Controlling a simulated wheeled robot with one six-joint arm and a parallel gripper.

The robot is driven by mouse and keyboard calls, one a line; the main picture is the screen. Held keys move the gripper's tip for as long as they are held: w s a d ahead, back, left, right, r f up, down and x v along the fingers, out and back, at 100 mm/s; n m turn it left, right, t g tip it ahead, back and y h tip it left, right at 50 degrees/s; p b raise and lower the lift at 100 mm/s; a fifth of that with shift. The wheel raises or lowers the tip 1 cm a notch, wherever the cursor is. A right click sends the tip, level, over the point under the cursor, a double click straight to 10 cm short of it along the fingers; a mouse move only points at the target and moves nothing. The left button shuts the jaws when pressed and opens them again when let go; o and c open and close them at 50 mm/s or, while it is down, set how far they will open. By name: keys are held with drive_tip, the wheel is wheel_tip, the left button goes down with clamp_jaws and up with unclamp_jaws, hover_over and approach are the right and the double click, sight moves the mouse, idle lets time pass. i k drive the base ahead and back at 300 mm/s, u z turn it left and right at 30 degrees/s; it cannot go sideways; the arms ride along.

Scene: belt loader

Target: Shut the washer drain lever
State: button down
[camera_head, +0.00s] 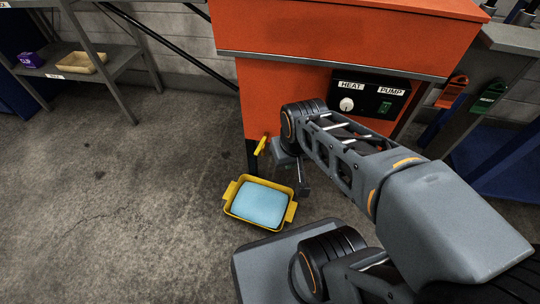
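The orange washer (345,28) stands at the back, with a panel labelled HEAT and PUMP. A small yellow lever (261,146), which looks like the drain lever, shows at the lower left of the washer, slanting up to the right. A yellow tray (231,208) with two handles sits on the floor below it, with a flat light-blue fill, apparently liquid. My gripper (303,184) is just right of the lever and above the tray's right side, apparently apart from both. My wrist hides part of the gripper, so its opening is unclear.
A grey shelf (112,62) at the upper left holds a purple box (31,60) and a tan tray (77,62). A white knob (346,104) and a green switch (385,107) are on the washer panel. The concrete floor left of the yellow tray is clear.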

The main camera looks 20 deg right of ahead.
sight(263, 140)
drive_tip(key=k, duration=1.2)
drive_tip(key=u, duration=0.6)
drive_tip(key=i, duration=1.15)
drive_tip(key=z, duration=0.6)
